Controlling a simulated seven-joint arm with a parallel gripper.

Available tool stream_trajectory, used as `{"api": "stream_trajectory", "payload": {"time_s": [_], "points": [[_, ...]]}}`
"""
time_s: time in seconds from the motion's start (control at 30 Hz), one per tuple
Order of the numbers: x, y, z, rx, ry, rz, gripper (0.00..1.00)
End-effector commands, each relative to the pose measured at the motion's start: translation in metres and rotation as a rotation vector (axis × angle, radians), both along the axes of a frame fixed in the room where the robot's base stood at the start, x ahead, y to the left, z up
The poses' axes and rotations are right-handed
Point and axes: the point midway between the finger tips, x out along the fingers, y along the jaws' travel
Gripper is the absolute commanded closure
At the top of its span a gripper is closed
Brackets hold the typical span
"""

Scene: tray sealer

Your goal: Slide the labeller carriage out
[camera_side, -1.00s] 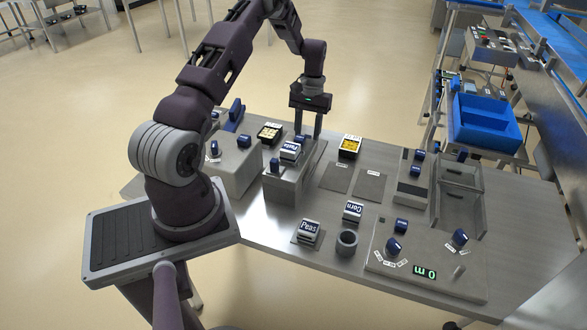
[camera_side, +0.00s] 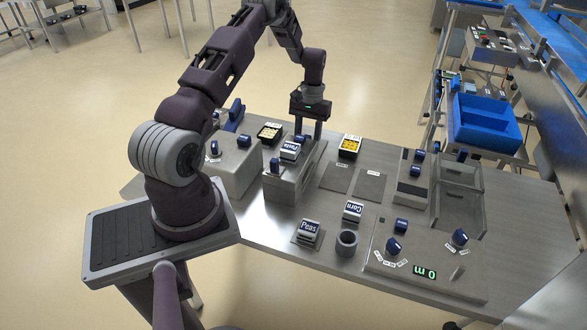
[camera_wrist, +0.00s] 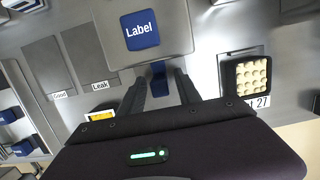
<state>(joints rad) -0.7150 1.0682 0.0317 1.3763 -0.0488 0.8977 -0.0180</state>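The labeller (camera_side: 285,188) is a grey block left of the bench's middle, with blue parts on top. In the wrist view its grey top (camera_wrist: 175,22) carries a blue square marked Label (camera_wrist: 141,30). A blue handle (camera_wrist: 158,80) stands at the near edge of that top; I take it for the carriage handle. My gripper (camera_wrist: 160,82) points down at the block's far end, also seen in the side view (camera_side: 308,138). Its fingers are apart, one on each side of the handle, with a visible gap. The fingertips are partly hidden in the side view.
A dark tray of pale round pieces (camera_wrist: 248,77) lies close to one side of my gripper. A yellow-filled tray (camera_side: 349,146) lies on the other side. Grey mats marked Good (camera_wrist: 45,65) and Leak (camera_wrist: 90,52) lie flat beside the block. A knobbed grey box (camera_side: 232,165) stands left.

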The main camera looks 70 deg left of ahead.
Motion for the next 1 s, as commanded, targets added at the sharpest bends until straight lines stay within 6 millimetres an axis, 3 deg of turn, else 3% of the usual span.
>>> {"api": "stream_trajectory", "payload": {"time_s": [0.2, 0.7, 1.0], "points": [[0.000, 0.000, 0.004, 0.001, -0.001, 0.000, 0.60], [0.000, 0.000, 0.066, 0.002, -0.001, 0.001, 0.60], [0.000, 0.000, 0.070, 0.000, 0.000, 0.000, 0.60]]}}
